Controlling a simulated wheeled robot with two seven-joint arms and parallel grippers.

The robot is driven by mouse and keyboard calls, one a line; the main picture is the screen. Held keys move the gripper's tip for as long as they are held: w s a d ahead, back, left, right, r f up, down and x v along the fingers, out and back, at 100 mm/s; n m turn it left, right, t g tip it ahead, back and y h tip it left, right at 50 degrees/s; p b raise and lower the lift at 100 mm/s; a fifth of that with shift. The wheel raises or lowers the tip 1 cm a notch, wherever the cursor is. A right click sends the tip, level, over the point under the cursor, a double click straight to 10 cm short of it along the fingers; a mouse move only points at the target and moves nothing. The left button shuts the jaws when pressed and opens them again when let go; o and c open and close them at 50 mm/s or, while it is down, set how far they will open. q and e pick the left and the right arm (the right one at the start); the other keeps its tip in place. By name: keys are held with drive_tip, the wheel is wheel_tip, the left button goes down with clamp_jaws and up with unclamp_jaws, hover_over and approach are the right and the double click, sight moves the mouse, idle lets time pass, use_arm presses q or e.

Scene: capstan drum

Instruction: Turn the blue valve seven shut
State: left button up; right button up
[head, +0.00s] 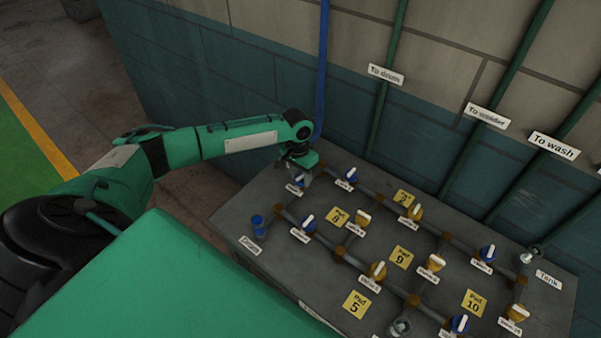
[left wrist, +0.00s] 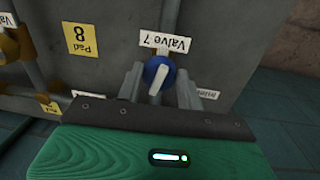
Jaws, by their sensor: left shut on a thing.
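The blue valve seven (left wrist: 157,70) is a round blue knob with a white handle bar, in the left wrist view beside an upside-down label reading "Valve 7" (left wrist: 165,42). The white bar points toward my palm, slightly slanted. My left gripper (left wrist: 158,86) has a grey finger on each side of the knob and is shut on it. In the head view my left gripper (head: 302,172) reaches down to the far left corner of the bench, and largely hides the valve there. A white label (head: 294,188) shows just in front of it. My right gripper is not in view.
The grey bench (head: 232,213) carries pipes and several other blue and yellow valves. A blue valve (head: 351,174) stands close to the right of my gripper. A blue cup-like part (head: 258,224) is nearer me. A blue pipe (head: 322,70) runs up the wall behind.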

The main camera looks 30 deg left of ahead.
use_arm(q)
drive_tip(key=m+p, duration=0.1)
drive_tip(key=m, duration=0.2)
drive_tip(key=shift+w+r+m, duration=0.1)
drive_tip(key=shift+m, duration=0.3)
drive_tip(key=m+p, duration=0.1)
drive_tip(key=m, duration=0.2)
drive_tip(key=shift+m+g, duration=0.3)
drive_tip(key=m, duration=0.3)
drive_tip(key=shift+w+m, duration=0.1)
drive_tip(key=shift+m, duration=0.2)
drive_tip(key=shift+m+y, duration=0.3)
drive_tip(key=shift+m, duration=1.9)
drive_tip(key=o, duration=1)
